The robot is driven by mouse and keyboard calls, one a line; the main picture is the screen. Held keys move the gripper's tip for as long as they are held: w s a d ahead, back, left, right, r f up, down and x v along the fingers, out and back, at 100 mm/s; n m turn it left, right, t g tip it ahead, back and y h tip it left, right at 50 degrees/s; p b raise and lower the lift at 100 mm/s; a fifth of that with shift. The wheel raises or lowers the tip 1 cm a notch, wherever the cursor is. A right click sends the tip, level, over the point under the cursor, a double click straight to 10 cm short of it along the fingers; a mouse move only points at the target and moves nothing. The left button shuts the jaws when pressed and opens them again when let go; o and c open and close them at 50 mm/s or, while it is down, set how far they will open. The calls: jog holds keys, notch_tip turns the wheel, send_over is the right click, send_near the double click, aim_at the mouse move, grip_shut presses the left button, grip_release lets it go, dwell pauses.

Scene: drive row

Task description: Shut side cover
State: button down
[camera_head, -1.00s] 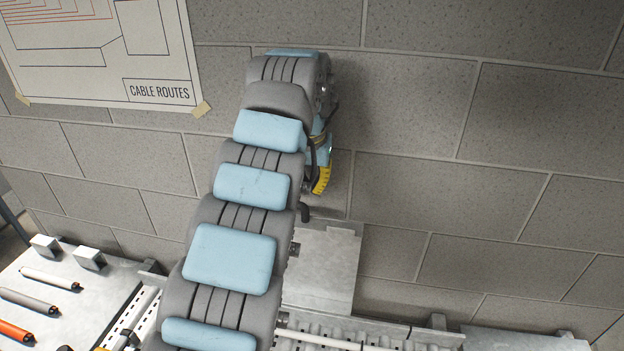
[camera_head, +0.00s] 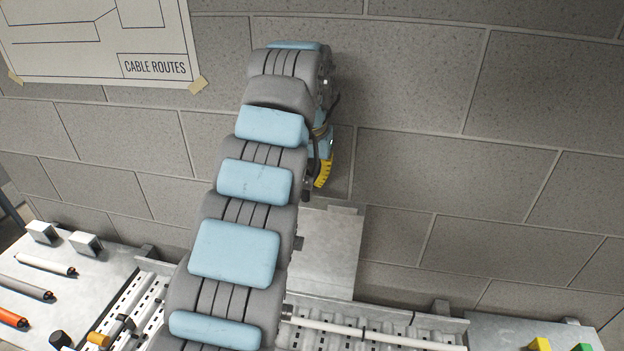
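A flat grey metal plate (camera_head: 332,252), which may be the side cover, stands raised at the back of a slotted metal tray (camera_head: 455,326). Its left part is hidden behind my arm. My gripper (camera_head: 323,171) shows only as a yellow, ridged finger part above the plate's top edge, in front of the block wall. The rest of it is hidden by my arm. I cannot tell whether it is open or shut, or whether it touches anything.
A pale rod (camera_head: 372,336) runs along the tray. A left bench (camera_head: 100,285) holds white, grey and orange cylinders and two metal blocks. Yellow (camera_head: 540,345) and green (camera_head: 583,347) blocks show at lower right. The wall behind is bare except for a cable-route poster (camera_head: 100,40).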

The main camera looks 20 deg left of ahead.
notch_tip(320, 180, up, 7)
jog(key=p, duration=0.5)
jog(key=shift+r, duration=0.1)
dwell(1.2)
